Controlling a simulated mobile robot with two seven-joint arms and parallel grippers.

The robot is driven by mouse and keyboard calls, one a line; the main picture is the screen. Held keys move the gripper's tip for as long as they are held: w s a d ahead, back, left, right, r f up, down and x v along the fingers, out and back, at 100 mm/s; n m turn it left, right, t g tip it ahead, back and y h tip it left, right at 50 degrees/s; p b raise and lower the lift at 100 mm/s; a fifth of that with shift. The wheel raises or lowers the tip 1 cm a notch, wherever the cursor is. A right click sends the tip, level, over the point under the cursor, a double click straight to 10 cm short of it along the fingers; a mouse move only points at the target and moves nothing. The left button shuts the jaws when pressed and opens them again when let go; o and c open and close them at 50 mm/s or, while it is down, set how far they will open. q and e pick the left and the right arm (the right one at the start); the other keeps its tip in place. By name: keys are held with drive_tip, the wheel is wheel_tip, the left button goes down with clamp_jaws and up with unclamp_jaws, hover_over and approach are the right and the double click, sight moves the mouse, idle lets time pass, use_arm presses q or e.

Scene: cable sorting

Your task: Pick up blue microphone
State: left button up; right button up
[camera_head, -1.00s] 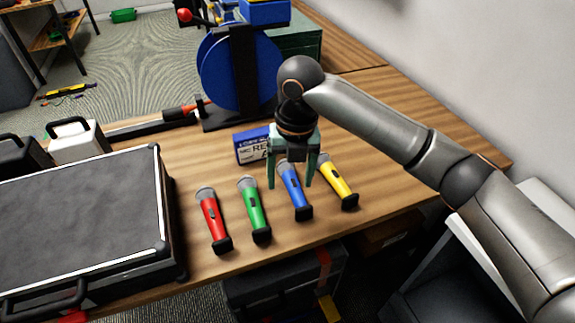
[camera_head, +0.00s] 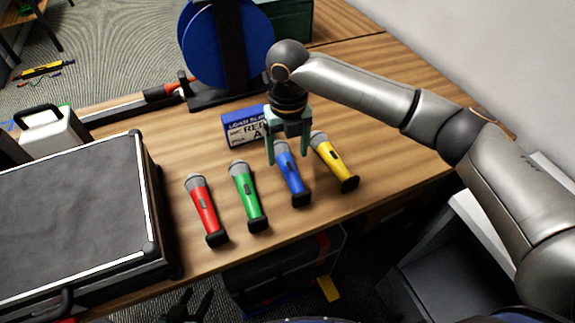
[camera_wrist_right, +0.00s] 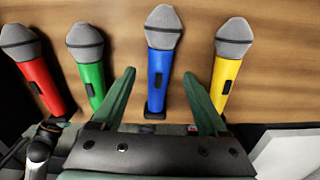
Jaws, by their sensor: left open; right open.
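The blue microphone (camera_head: 292,180) lies on the wooden table, third from the left in a row of microphones, its grey head partly hidden by my right gripper in the head view. My right gripper (camera_head: 287,157) is open and empty, pointing down over the blue microphone's head end. In the right wrist view the blue microphone (camera_wrist_right: 158,75) lies between the two spread green fingers (camera_wrist_right: 158,85), not gripped. My left gripper (camera_head: 188,305) shows only as dark fingertips at the bottom edge of the head view, open and away from the microphones.
Red (camera_head: 204,210), green (camera_head: 247,195) and yellow (camera_head: 334,160) microphones lie close beside the blue one. A blue-and-white box (camera_head: 243,128) stands behind. A dark case (camera_head: 152,200) fills the left. A blue reel (camera_head: 205,45) stands at the back. The table's right side is clear.

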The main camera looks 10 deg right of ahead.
sight(288, 162)
wheel_tip(288, 162, down, 4)
drive_tip(key=shift+r, duration=0.2)
clamp_jaws()
idle(0.5)
drive_tip(key=shift+r, duration=0.1)
